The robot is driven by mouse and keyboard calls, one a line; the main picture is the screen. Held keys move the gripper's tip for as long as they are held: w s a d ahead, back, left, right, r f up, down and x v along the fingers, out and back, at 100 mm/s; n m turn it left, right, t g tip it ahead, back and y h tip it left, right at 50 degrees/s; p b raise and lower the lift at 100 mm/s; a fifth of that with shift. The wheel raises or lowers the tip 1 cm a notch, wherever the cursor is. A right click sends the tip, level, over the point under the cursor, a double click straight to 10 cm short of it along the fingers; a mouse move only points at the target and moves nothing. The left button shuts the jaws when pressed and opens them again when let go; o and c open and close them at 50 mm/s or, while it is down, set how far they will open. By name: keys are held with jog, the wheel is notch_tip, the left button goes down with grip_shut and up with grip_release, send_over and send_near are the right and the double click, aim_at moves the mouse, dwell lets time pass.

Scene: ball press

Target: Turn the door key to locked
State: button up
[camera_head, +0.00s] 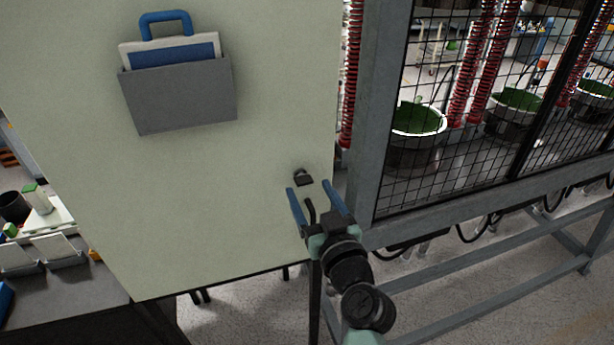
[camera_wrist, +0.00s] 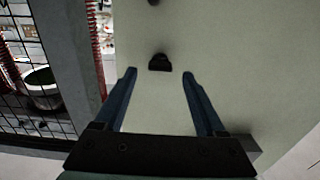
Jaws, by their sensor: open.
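The door key (camera_head: 304,179) is a small dark piece standing out from the pale door panel (camera_head: 220,215), near its right edge. In the wrist view the key (camera_wrist: 159,63) appears between and just beyond the fingertips, apart from both. Its turned position is hard to tell. My gripper (camera_head: 309,187) has its two blue fingers spread wide around empty space in front of the panel. The wrist view also shows the open gripper (camera_wrist: 159,73), with nothing between its fingers.
A grey document holder (camera_head: 180,95) with a blue-clipped board hangs on the upper left. A grey frame post (camera_head: 376,95) and mesh cage stand to the right.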

aim_at(306, 184)
jog(key=shift+x, duration=1.6)
jog(key=shift+c, duration=0.3)
grip_shut()
